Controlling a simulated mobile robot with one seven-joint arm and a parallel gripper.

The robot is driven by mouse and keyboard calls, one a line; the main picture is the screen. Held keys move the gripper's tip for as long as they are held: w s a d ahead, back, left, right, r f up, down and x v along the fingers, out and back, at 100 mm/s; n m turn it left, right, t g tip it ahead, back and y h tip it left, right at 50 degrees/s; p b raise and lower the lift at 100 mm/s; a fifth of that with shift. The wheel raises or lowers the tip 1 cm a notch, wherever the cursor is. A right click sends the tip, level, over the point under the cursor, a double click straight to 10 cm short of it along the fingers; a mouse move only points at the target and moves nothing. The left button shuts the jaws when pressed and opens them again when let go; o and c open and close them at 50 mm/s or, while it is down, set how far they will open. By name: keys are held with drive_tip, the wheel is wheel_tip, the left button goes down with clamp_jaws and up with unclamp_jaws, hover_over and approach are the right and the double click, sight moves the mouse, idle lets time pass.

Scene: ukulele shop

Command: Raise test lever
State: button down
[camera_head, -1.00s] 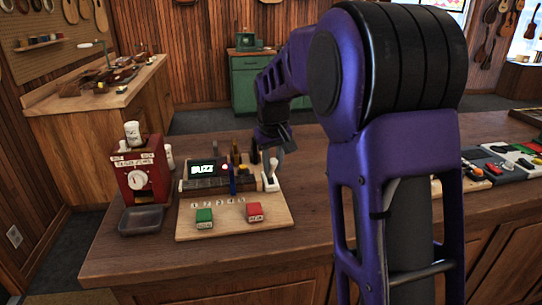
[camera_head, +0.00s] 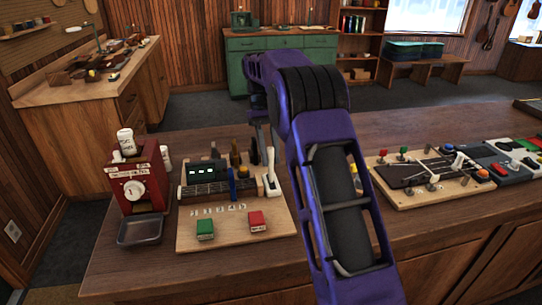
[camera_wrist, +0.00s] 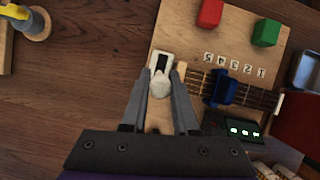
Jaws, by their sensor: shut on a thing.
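The test lever (camera_wrist: 161,84) has a white rounded handle on a white base with a dark slot. It stands at the right end of the wooden test board (camera_head: 190,240), and in the head view its white handle (camera_head: 270,172) stands near upright. In the wrist view my gripper (camera_wrist: 160,80) has its two grey fingers closed on either side of the handle. The fingertips are hard to make out in the head view. A small display (camera_wrist: 243,132) on the board glows green, its text too small to read.
The board also carries a green block (camera_head: 205,229), a red block (camera_head: 257,221) and a fretted neck with a blue clamp (camera_head: 245,188). A red dial box (camera_head: 137,185) and grey tray (camera_head: 140,229) stand left. A switch panel (camera_head: 425,175) lies right of my arm.

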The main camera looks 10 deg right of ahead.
drive_tip(key=shift+w+f+g, duration=0.1)
drive_tip(key=shift+w+g, duration=0.35)
drive_tip(key=shift+g, duration=0.15)
drive_tip(key=shift+w, duration=0.1)
drive_tip(key=c, duration=0.7)
unclamp_jaws()
